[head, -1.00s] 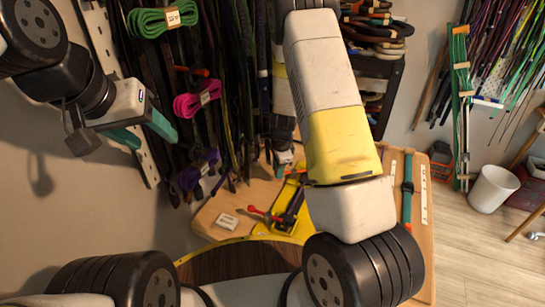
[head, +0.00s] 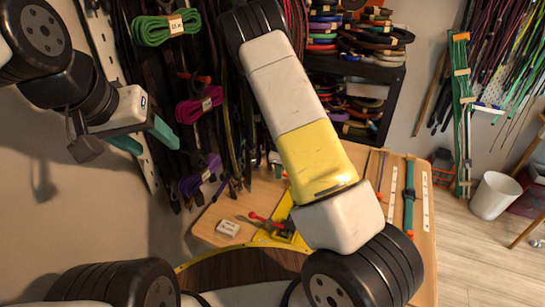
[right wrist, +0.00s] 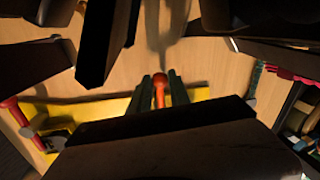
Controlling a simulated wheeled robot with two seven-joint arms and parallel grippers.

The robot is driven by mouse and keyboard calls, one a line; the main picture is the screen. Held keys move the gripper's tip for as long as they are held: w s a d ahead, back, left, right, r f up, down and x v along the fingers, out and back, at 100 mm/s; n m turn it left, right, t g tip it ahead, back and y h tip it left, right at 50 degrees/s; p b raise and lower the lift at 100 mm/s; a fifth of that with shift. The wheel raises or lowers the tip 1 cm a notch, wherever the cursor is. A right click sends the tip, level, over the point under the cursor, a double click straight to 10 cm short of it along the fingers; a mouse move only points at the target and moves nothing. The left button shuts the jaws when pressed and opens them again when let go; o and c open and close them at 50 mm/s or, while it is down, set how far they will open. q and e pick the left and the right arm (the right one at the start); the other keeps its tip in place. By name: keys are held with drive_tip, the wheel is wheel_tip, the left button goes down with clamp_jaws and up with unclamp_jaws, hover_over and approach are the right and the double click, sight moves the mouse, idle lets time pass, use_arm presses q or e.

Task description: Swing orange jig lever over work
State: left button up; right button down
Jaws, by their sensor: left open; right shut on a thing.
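The yellow jig (head: 286,236) lies on the wooden worktable, partly hidden behind my right arm. In the right wrist view its yellow plate (right wrist: 100,110) runs under the gripper. The orange lever (right wrist: 160,90) shows between the green fingers of my right gripper (right wrist: 160,84), which is shut on it. The head view hides most of that gripper behind my arm. I cannot tell how far the lever lies over the work. My left gripper (head: 148,140) is open and empty, high on the left beside the pegboard.
A red-handled clamp (head: 264,219) is on the jig, and a small white block (head: 228,228) lies to its left. Cord hanks, including a green one (head: 165,24), hang behind. A teal strap (head: 409,194) lies on the table's right side. A white bin (head: 493,194) stands on the floor.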

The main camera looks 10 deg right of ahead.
idle(0.3)
drive_tip(key=c, duration=1.2)
unclamp_jaws()
drive_tip(key=shift+c, duration=0.2)
wheel_tip(320, 180, up, 8)
drive_tip(key=s, duration=0.1)
drive_tip(key=shift+s+a+f, duration=0.15)
drive_tip(key=shift+a+f, duration=0.05)
drive_tip(key=shift+a, duration=0.1)
drive_tip(key=shift+s, duration=0.1)
